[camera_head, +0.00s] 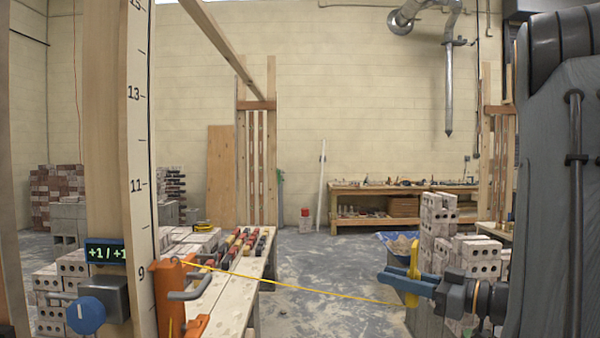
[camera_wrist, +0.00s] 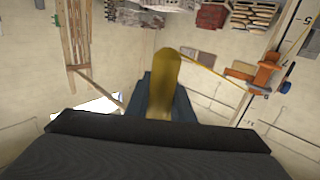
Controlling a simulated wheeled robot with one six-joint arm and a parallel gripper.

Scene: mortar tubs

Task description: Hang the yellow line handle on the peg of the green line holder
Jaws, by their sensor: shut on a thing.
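The yellow line handle (camera_head: 414,262) is upright in the head view, in the blue fingers of my gripper (camera_head: 408,284). My gripper is shut on it. In the wrist view the handle (camera_wrist: 166,75) sticks out between the dark fingers (camera_wrist: 162,100). A thin yellow line (camera_head: 300,288) runs taut from the handle to an orange device (camera_head: 172,295) on the marked post at the left. That device also shows in the wrist view (camera_wrist: 264,74). A grey hook-like bar (camera_head: 190,288) sits beside it. I cannot make out a green line holder or its peg.
The wooden post (camera_head: 140,180) carries a number scale and a box with a blue knob (camera_head: 86,316). A bench (camera_head: 233,290) stands behind it. Block stacks (camera_head: 437,235) and a blue tub (camera_head: 397,243) stand behind my gripper. Floor between bench and blocks is clear.

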